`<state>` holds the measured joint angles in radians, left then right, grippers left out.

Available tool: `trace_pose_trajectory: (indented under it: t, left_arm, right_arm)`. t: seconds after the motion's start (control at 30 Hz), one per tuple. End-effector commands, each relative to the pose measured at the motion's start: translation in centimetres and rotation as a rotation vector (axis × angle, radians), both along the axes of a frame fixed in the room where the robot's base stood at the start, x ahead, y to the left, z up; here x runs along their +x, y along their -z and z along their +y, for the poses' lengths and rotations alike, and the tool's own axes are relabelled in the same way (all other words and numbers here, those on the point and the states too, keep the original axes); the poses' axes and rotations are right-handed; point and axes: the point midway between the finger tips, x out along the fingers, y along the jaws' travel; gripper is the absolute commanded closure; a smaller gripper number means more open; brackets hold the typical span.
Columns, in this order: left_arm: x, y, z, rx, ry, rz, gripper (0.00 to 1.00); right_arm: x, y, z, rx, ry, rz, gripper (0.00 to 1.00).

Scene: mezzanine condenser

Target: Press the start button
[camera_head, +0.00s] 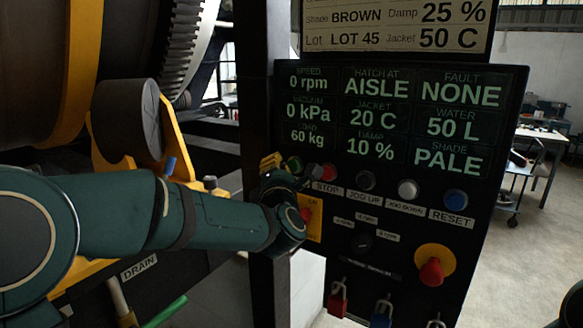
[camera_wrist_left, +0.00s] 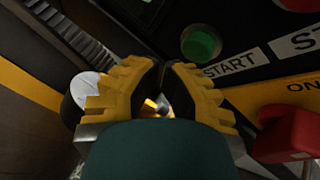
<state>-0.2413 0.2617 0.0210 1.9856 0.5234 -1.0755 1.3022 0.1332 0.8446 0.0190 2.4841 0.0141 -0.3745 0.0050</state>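The green start button (camera_head: 294,164) is at the left end of the button row on the black control panel, partly hidden by my left gripper. In the left wrist view the round green button (camera_wrist_left: 201,45) sits above and to the right of my fingertips, with a START label (camera_wrist_left: 232,64) beside it. My left gripper (camera_head: 270,162) is just left of the button at the panel's left edge. In the left wrist view its yellow fingers (camera_wrist_left: 165,66) come together at the tips with nothing held, and I see a gap between them and the button. My right gripper is out of view.
A red STOP button (camera_head: 328,172) is right beside the start button. A red switch on a yellow plate (camera_head: 308,215) is below my wrist. A red emergency knob (camera_head: 432,271) sits lower right. A dark post (camera_head: 257,80) stands left of the panel.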

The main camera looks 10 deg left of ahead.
Motion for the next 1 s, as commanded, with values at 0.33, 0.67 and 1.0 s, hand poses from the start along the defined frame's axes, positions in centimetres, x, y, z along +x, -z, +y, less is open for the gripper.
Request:
trace_pose_trajectory:
  t: [0.33,0.67,1.0]
  left_arm:
    - [0.8,0.1,-0.3,0.000,0.001,0.000,1.00]
    - [0.8,0.0,-0.3,0.000,0.000,0.000,1.00]
    - [1.1,0.0,-0.4,-0.001,0.000,0.000,1.00]
  right_arm:
    - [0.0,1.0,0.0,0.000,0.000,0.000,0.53]
    - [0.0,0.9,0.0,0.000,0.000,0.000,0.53]
    - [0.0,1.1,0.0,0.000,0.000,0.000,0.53]
